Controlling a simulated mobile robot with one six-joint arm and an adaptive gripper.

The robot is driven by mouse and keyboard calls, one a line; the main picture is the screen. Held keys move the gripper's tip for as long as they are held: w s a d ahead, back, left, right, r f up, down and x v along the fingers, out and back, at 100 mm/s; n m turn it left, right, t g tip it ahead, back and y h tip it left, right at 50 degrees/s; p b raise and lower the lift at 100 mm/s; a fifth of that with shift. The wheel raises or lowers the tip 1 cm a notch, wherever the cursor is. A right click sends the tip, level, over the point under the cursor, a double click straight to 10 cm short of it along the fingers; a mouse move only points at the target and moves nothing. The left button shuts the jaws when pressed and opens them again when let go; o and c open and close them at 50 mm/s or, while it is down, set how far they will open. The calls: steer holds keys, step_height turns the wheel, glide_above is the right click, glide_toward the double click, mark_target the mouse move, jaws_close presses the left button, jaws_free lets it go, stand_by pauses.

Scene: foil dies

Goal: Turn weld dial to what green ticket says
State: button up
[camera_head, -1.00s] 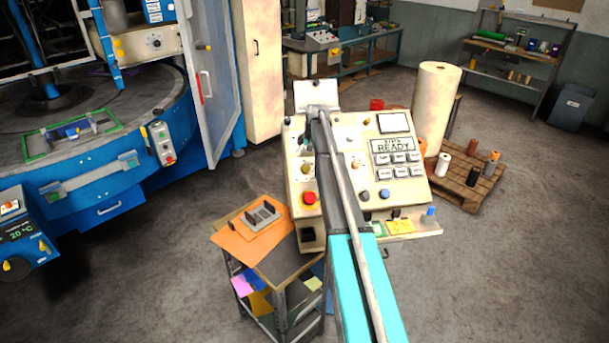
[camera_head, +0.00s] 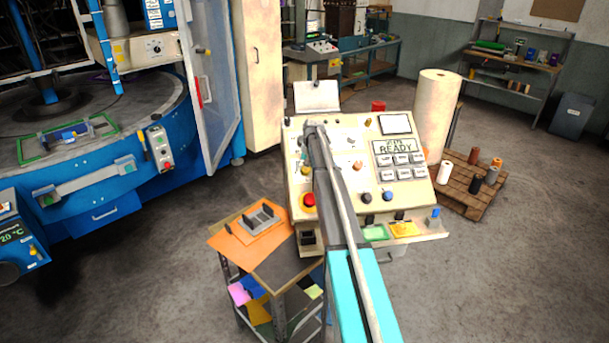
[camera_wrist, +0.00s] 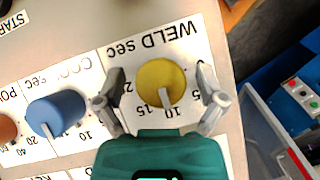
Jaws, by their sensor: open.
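The weld dial is a yellow knob (camera_wrist: 160,82) under the upside-down words WELD sec in the wrist view. Its white pointer points down in the picture, close to the 10 and beside the 15. My gripper (camera_wrist: 160,98) is open, with one finger on each side of the knob. I cannot tell whether either finger touches it. The green ticket (camera_head: 376,233) lies on the shelf at the panel's front edge in the head view. Its writing is too small to read. My arm crosses the control panel (camera_head: 425,195) there and hides part of it.
A blue COOL sec dial (camera_wrist: 58,112) sits beside the weld dial, with an orange knob (camera_wrist: 5,130) farther left. A red button (camera_head: 309,200) is on the panel's left. A yellow ticket (camera_head: 403,229) lies beside the green one. A cart (camera_head: 262,262) stands at the front left.

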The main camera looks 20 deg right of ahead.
steer(key=shift+f, duration=0.1)
stand_by(0.3)
steer(key=c, duration=1.1)
steer(key=shift+a, duration=0.35)
steer(key=shift+c, duration=0.2)
steer(key=shift+d, duration=0.25)
